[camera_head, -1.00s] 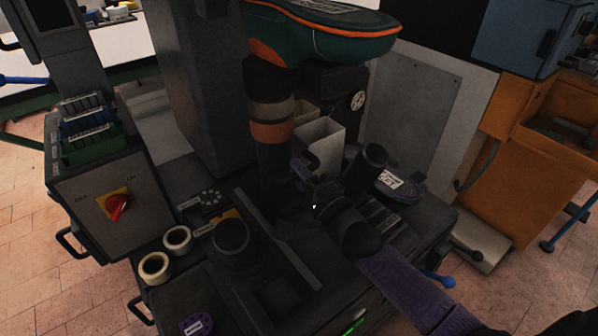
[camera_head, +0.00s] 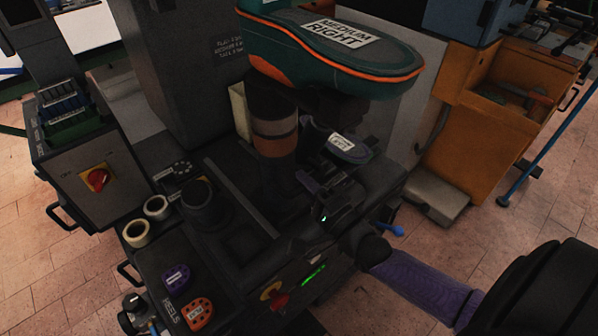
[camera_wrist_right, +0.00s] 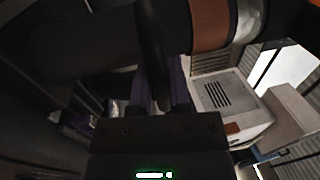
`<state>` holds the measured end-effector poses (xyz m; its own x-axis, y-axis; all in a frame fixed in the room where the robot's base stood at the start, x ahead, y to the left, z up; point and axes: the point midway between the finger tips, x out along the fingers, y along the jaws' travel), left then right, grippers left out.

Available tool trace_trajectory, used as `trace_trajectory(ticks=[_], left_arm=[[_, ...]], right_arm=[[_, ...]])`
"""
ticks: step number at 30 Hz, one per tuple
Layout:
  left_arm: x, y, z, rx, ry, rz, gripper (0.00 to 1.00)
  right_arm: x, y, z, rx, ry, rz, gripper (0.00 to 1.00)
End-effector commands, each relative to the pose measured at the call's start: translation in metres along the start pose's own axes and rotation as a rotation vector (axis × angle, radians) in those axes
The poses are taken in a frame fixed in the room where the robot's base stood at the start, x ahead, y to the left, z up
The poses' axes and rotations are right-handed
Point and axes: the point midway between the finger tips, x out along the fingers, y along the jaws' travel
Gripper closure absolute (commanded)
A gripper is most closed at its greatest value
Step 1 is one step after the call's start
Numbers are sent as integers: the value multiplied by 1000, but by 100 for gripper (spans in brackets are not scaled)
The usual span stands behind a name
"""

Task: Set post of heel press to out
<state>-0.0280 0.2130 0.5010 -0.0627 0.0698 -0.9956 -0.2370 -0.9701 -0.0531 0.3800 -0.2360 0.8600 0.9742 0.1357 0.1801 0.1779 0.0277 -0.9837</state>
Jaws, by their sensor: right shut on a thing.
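The heel press post (camera_head: 275,130) is a dark upright column with white and orange bands, standing at the middle of the press. A green shoe-shaped last (camera_head: 340,50) with an orange edge, labelled "MEDIUM RIGHT", sits on top of it. My right gripper (camera_head: 325,192) is low beside the post, on its right. In the right wrist view, its fingers (camera_wrist_right: 160,95) are closed around a dark bar (camera_wrist_right: 150,45) beside the post. The post's banded column crosses the top of that view (camera_wrist_right: 210,30). The bar's joint to the post is hard to make out. My left gripper is not in view.
A dark cylinder (camera_head: 203,205), tape rolls (camera_head: 136,233) and purple and orange heels (camera_head: 198,313) are at left. A control box (camera_head: 90,165) stands far left. An orange cabinet (camera_head: 480,130) is at right.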

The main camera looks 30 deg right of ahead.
Motion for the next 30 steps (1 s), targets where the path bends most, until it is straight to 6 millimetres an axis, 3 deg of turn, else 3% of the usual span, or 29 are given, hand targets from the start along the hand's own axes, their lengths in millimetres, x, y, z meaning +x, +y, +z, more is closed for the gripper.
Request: trace_trajectory(ticks=[16,17,21,30], left_arm=[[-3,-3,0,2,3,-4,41],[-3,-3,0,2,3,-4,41],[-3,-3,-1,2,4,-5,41],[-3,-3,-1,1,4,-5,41]], right_arm=[[-7,1,0,0,-1,7,100],[-7,1,0,0,-1,7,75],[-6,1,0,0,-1,5,45],[-7,-1,0,0,0,2,43]])
